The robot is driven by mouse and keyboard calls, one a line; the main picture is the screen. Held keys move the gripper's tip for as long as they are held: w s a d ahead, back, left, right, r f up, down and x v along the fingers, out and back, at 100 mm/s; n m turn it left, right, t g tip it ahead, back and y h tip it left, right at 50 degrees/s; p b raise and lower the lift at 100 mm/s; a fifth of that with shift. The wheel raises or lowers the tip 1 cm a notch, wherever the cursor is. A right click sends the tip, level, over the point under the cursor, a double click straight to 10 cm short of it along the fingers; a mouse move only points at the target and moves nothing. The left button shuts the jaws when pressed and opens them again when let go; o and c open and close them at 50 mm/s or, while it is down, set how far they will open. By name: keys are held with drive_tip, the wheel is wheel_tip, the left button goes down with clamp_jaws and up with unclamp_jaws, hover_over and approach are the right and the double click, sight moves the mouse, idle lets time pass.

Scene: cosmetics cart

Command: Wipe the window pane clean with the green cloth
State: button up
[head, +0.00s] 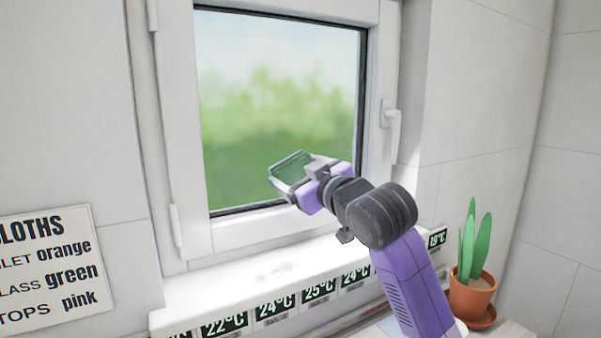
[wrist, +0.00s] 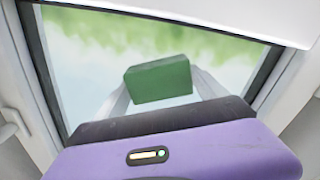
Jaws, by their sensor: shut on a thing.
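The window pane (head: 265,95) sits in a white frame and shows blurred green and pale sky. It fills much of the wrist view (wrist: 90,75). My gripper (head: 290,170) is in front of the lower part of the pane, and its fingers also show in the wrist view (wrist: 160,85). It is shut on the green cloth (wrist: 158,80), which looks like a folded block between the fingers. In the head view the cloth (head: 292,166) shows between the fingertips. I cannot tell whether the cloth touches the glass.
A white sill (head: 255,268) with a row of temperature displays runs below the window. A window handle (head: 391,120) sticks out at the right of the frame. A potted plant (head: 473,290) stands at the lower right. A cloth sign (head: 50,270) hangs at the left.

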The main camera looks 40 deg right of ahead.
drive_tip(key=shift+w+a+f, duration=0.1)
drive_tip(key=shift+a, duration=0.1)
drive_tip(key=shift+s+a, duration=0.1)
drive_tip(key=shift+s, duration=0.1)
drive_tip(key=v, duration=0.7)
drive_tip(key=shift+s+p, duration=0.3)
idle(0.3)
